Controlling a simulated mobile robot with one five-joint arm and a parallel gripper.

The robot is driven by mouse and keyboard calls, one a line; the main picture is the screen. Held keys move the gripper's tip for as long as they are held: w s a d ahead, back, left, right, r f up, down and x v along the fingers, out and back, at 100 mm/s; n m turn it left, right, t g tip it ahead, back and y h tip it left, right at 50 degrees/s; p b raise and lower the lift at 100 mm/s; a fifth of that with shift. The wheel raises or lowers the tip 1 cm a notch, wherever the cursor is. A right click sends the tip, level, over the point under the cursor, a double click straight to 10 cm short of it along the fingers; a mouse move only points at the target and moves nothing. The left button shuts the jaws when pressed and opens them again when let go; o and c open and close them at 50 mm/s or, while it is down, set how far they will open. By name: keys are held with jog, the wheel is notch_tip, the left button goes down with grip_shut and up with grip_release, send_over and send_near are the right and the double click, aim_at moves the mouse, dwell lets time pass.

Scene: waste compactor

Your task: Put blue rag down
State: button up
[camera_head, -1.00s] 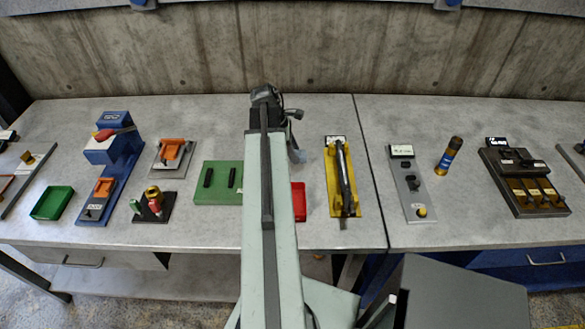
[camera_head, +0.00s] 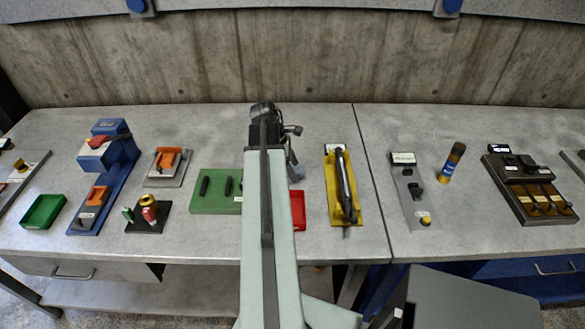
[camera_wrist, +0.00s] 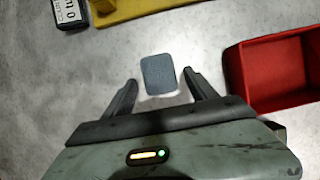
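The blue rag (camera_wrist: 158,75) is a small blue-grey square in the wrist view. It appears to lie flat on the grey bench top, between and just beyond my fingertips. My gripper (camera_wrist: 160,86) has its two dark fingers apart, with a visible gap on each side of the rag. In the head view a small part of the rag (camera_head: 297,173) shows just right of my arm, behind the red tray. My arm hides the rest of that spot, and the fingers are hard to make out there.
The red tray (camera_wrist: 234,53) is right of the rag in the wrist view. A yellow board (camera_head: 353,212) with a dark tool stands right of it in the head view. A green block (camera_head: 207,207) lies left of my arm. Bare bench surrounds the rag.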

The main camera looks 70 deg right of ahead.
jog(key=shift+r, duration=0.1)
jog(key=shift+r+p, duration=0.3)
jog(key=shift+p, duration=0.05)
jog(key=p+v, duration=1)
jog(key=v, duration=0.1)
jog(key=shift+w+r+p, duration=0.2)
jog(key=shift+r+p, duration=0.05)
jog(key=shift+p, duration=0.1)
